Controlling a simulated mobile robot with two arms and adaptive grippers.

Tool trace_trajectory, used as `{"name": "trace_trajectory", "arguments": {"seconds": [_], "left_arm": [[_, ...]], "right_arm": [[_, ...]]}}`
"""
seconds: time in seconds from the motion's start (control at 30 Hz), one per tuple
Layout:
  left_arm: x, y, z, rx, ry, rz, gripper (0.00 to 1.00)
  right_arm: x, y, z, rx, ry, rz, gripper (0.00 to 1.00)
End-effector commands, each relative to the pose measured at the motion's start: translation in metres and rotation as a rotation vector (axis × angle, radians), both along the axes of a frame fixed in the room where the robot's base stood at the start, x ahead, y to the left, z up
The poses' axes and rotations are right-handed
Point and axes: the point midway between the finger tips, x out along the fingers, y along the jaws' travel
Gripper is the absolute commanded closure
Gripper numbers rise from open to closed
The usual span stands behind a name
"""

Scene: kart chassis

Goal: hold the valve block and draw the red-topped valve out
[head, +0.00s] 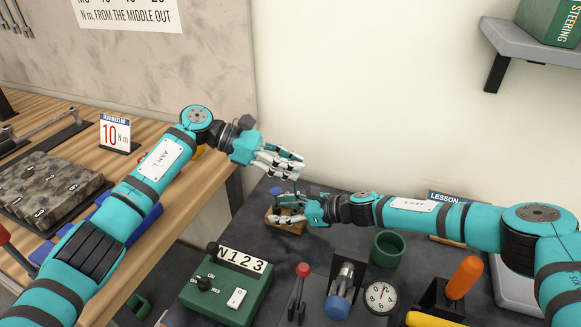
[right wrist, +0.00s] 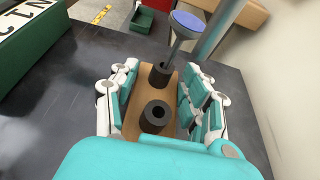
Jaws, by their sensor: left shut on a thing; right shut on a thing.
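The valve block (right wrist: 132,115) is tan with two black sleeves. It sits between the fingers of my right gripper (right wrist: 160,105), which is shut on its two long sides. A blue-topped valve (right wrist: 187,24) stands in the farther sleeve; the nearer sleeve (right wrist: 155,117) is empty. In the head view the block (head: 271,222) is partly covered by my right gripper (head: 283,210). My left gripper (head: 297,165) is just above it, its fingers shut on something. A thin dark stem (head: 295,187) shows below those fingers. No red valve top is visible; the left fingers may hide it.
On the dark table in front are a green switch box (head: 228,290), a red-knobbed lever (head: 302,270), a round gauge (head: 380,297) and a green cup (head: 388,248). A wooden bench (head: 75,112) is on the left. A wall stands close behind.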

Motion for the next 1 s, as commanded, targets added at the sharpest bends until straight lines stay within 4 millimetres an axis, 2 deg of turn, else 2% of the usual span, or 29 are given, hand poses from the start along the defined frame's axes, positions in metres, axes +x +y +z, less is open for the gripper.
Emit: {"name": "trace_trajectory", "arguments": {"seconds": [0.03,0.07,0.27,0.53,0.67,1.0], "left_arm": [[0.0,0.0,0.0,0.0,0.0,0.0,0.98],[0.0,0.0,0.0,0.0,0.0,0.0,0.98],[0.0,0.0,0.0,0.0,0.0,0.0,0.98],[0.0,0.0,0.0,0.0,0.0,0.0,0.98],[0.0,0.0,0.0,0.0,0.0,0.0,0.98],[0.0,0.0,0.0,0.0,0.0,0.0,0.98]], "right_arm": [[0.0,0.0,0.0,0.001,0.0,0.0,0.91],[0.0,0.0,0.0,0.001,0.0,0.0,0.51],[0.0,0.0,0.0,0.001,0.0,0.0,0.26],[0.0,-0.001,0.001,0.0,0.0,0.0,0.26],[-0.003,-0.011,0.005,0.0,0.0,-0.002,0.26],[-0.028,-0.071,0.031,0.0,-0.001,-0.004,0.26]]}}
